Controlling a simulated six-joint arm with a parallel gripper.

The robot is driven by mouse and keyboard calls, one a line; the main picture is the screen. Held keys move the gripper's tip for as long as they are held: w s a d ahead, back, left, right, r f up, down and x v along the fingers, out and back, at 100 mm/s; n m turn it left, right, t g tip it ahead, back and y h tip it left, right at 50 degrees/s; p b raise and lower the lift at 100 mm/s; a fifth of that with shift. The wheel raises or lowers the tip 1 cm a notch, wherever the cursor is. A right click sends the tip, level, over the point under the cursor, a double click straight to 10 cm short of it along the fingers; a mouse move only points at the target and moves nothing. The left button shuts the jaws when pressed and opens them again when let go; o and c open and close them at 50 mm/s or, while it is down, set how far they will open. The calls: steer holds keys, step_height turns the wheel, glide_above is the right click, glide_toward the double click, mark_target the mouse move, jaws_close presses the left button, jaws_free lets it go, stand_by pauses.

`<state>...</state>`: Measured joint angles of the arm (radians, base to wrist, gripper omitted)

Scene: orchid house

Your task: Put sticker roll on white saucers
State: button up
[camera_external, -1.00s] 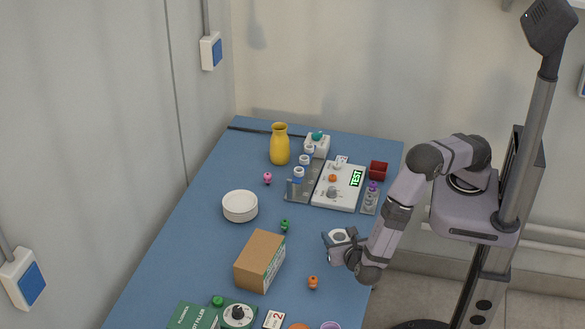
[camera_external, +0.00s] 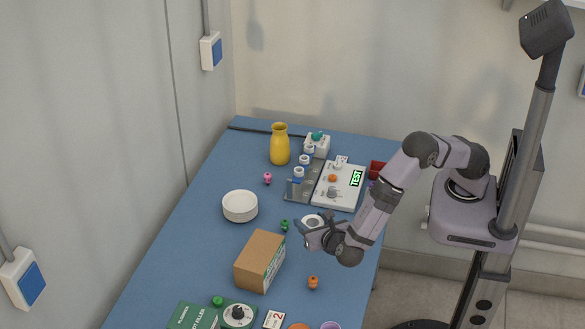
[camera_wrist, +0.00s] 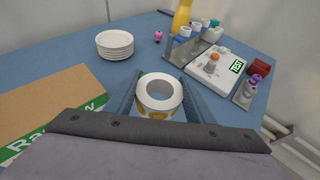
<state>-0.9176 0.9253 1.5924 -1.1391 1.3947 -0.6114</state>
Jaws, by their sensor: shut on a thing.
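The sticker roll is a white ring with yellow marks on its side; in the wrist view the sticker roll (camera_wrist: 159,96) sits between the two fingers. My gripper (camera_wrist: 160,88) is shut on it. In the external view my gripper (camera_external: 312,226) holds the sticker roll (camera_external: 312,220) above the table, right of the saucers and near the cardboard box. The white saucers (camera_external: 240,207) are stacked on the blue table, left of my gripper. The saucers (camera_wrist: 115,44) also show at the upper left of the wrist view.
A cardboard box (camera_external: 260,262) stands in front of the saucers, left of my gripper. A small green figure (camera_external: 285,225) lies between saucers and gripper. A yellow vase (camera_external: 280,144) and a white TEST panel (camera_external: 336,195) stand farther back. The table left of the saucers is clear.

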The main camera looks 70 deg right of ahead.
steer(key=w+d+r+n+t+y+b, duration=0.1)
steer(key=w+n+t+y+b, duration=0.1)
steer(key=w, duration=0.6)
steer(key=w+d+n+t+y+b, duration=0.1)
steer(key=w+d+n, duration=0.1)
steer(key=w, duration=0.6)
step_height(320, 180, up, 5)
steer(key=n+t+y+b, duration=0.2)
steer(key=n+y+b, duration=0.2)
steer(key=n+y, duration=0.15)
glide_above(237, 201)
steer(key=shift+m, duration=0.45)
steer(key=shift+f, duration=4.8)
steer(key=shift+w+f, duration=0.1)
steer(key=shift+f, duration=0.1)
steer(key=o, duration=1.1)
steer(key=shift+c, duration=0.2)
steer(key=shift+r, duration=0.15)
